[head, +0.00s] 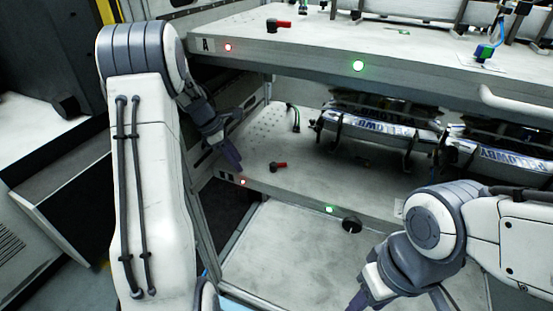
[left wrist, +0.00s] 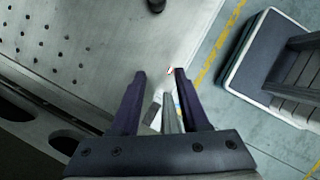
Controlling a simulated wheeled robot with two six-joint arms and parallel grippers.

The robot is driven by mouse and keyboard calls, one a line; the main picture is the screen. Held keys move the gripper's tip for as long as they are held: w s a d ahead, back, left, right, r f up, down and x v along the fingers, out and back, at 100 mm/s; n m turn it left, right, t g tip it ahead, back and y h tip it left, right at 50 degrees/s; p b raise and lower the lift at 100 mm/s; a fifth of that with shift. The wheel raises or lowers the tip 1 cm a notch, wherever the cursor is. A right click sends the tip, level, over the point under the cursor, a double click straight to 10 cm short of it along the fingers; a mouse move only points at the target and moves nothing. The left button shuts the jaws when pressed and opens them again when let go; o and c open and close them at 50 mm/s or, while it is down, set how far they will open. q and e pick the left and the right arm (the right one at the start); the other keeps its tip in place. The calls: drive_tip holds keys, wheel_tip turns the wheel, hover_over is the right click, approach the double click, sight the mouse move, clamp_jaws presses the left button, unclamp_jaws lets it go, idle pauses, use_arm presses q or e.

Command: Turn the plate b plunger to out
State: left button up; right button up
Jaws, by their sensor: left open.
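The lower plate (head: 310,188) sits below an upper plate marked A; I take it as plate b, though I see no B label. A round black knob (head: 352,225), likely the plunger, sticks out at its front edge. A dark round thing at the top edge of the left wrist view (left wrist: 156,5) may be the same knob. My left gripper (head: 232,158) is open and empty by the lower plate's left front corner, left of the knob and apart from it. My right gripper (head: 398,302) is open at the bottom, partly cut off, below and right of the knob.
The upper plate (head: 300,48) overhangs the lower one. A red-handled lever (head: 278,166) stands on the lower plate. A red light (head: 243,182) and a green light (head: 329,209) are on its front edge. Space in front is free.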

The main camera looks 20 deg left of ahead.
sight(280, 164)
use_arm(q)
drive_tip(key=w+d, duration=0.2)
drive_tip(key=d, duration=0.1)
drive_tip(key=w+d, duration=0.1)
drive_tip(key=d, duration=0.3)
drive_tip(key=w+d+p, duration=0.1)
drive_tip(key=w+d, duration=0.1)
drive_tip(key=d, duration=0.1)
drive_tip(key=shift+w+d, duration=0.2)
drive_tip(key=shift+w, duration=0.15)
drive_tip(key=shift+d+f, duration=0.1)
drive_tip(key=shift+f, duration=0.5)
clamp_jaws()
